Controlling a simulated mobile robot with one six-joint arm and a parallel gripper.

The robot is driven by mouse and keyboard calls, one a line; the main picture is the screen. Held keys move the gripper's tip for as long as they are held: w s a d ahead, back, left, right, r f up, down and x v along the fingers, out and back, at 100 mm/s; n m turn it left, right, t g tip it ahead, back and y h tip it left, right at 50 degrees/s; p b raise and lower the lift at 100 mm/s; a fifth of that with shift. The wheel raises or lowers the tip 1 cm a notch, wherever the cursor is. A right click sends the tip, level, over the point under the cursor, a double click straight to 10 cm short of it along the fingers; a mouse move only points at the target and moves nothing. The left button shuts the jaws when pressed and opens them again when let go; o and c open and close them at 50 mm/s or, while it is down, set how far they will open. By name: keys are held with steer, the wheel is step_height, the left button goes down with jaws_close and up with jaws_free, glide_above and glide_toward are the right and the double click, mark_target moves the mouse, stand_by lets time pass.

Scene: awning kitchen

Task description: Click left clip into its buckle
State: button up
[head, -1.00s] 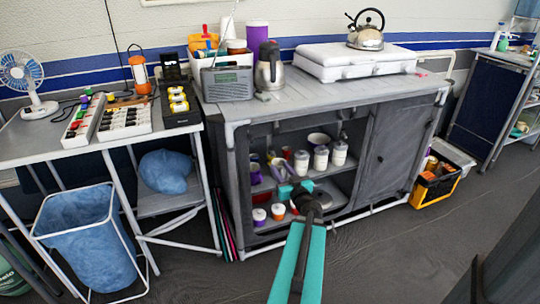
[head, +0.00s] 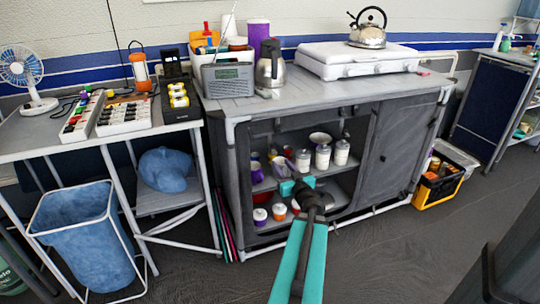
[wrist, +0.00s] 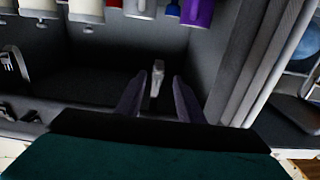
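In the wrist view, which looks upside down, a small light-grey clip-like piece (wrist: 157,78) stands out between my gripper's two dark fingers (wrist: 158,92), against dark fabric. The fingers are apart, with a gap seen on each side of the piece; I cannot tell their distance from it in depth. A second pale, pronged clip (wrist: 16,66) is at the left edge of the wrist view. In the head view my gripper (head: 297,186) is in front of the cupboard's open compartment; its fingertips are not clear there, and neither clip can be made out. I cannot identify the mating buckle.
The grey fabric cupboard (head: 388,150) holds several jars (head: 322,157) on its shelves. A kettle (head: 367,32), a white stove case (head: 358,62) and a radio (head: 228,81) stand on top. A blue-lined bin (head: 85,240) is at left. The floor at right is mostly clear.

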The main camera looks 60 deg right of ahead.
mark_target(274, 150)
steer(key=shift+b+x, duration=0.95)
steer(key=shift+b, duration=3.45)
steer(key=x, duration=1.1)
steer(key=shift+b, duration=0.45)
steer(key=shift+r, duration=0.1)
jaws_close()
